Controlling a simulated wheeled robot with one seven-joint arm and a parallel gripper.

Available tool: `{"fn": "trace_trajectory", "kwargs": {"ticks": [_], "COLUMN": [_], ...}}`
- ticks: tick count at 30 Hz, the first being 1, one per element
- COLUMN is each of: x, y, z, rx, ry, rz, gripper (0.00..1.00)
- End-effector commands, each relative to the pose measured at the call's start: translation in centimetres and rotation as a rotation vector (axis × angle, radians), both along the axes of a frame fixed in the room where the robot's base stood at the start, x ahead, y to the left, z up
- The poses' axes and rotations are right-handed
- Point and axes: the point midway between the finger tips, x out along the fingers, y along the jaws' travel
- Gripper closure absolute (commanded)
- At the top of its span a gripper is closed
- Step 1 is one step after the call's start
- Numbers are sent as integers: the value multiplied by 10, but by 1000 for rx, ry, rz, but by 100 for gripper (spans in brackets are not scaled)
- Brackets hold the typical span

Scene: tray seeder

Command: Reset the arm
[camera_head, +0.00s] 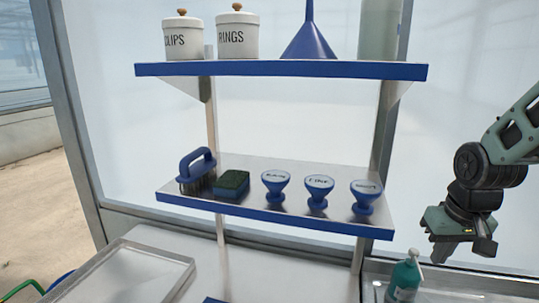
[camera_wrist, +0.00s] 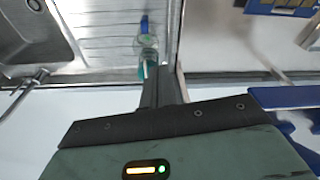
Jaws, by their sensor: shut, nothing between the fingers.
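My arm hangs at the right of the head view, with my gripper (camera_head: 441,258) pointing down, to the right of the lower shelf (camera_head: 270,215). In the wrist view the fingers (camera_wrist: 167,75) are together, with nothing held. A teal pump bottle (camera_head: 404,280) stands below and to the left of the gripper in the head view. In the wrist view the bottle (camera_wrist: 148,50) shows just beyond the fingertips.
The upper shelf (camera_head: 280,69) holds two white canisters and a blue funnel (camera_head: 309,38). A metal tray (camera_head: 130,275) lies lower left. A sink (camera_wrist: 35,35) shows in the wrist view.

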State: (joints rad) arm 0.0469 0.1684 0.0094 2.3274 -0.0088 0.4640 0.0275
Motion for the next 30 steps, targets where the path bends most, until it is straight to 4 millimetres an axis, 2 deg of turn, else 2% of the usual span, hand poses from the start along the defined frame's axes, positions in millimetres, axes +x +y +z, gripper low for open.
{"fn": "trace_trajectory", "kwargs": {"ticks": [1, 3, 7, 8, 9, 14, 21, 25, 30], "x": [-17, -36, -71, -75, -76, -97, -156, -185, -202], "y": [4, 9, 15, 22, 38, 91, 166, 188, 198], "z": [2, 2, 0, -6, -17, -40, -79, -90, -93], "rx": [-1, -2, -3, -1, 4, 17, 13, 2, -6], "ry": [-12, -26, -51, -50, -37, 12, 99, 136, 157], "rz": [14, 30, 59, 79, 124, 285, 567, 676, 736], "gripper": [100, 100, 100, 100, 100, 100, 100, 100, 100]}}
